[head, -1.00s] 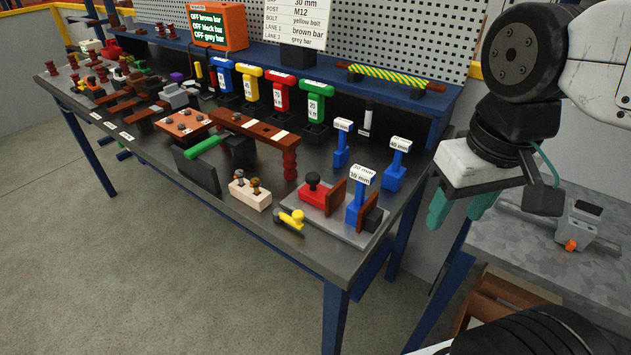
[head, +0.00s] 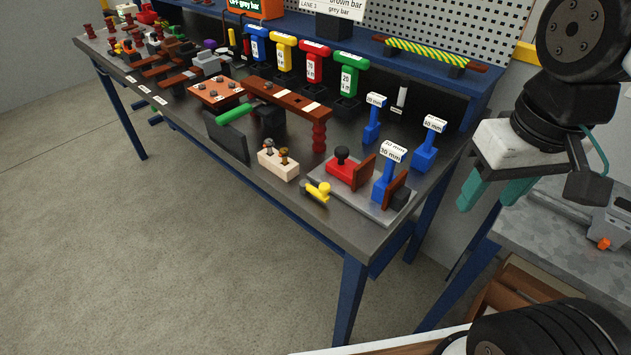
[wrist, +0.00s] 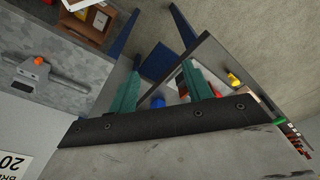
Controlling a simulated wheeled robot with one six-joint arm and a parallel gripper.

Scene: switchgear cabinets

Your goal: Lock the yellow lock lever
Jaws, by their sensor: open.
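The yellow lock lever (head: 318,189) is a short yellow piece with a dark part, low at the bench's front edge, beside a grey plate (head: 372,205). The plate carries a red block (head: 346,175) with a black knob, brown upright plates and a blue gauge (head: 389,175). My gripper (head: 488,196) has two teal fingers pointing down, apart and empty. It hangs right of the bench, clear of the lever. In the wrist view, the fingers (wrist: 161,82) stand apart, and a small yellow piece (wrist: 233,79), likely the lever, shows to their right.
A dark bench (head: 285,215) with blue legs holds several bars, posts and coloured T-handles (head: 285,55). Two more blue gauges (head: 428,145) stand behind the plate. A grey side table (head: 560,235) with a metal device is at right. Open floor (head: 190,240) lies in front of the bench.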

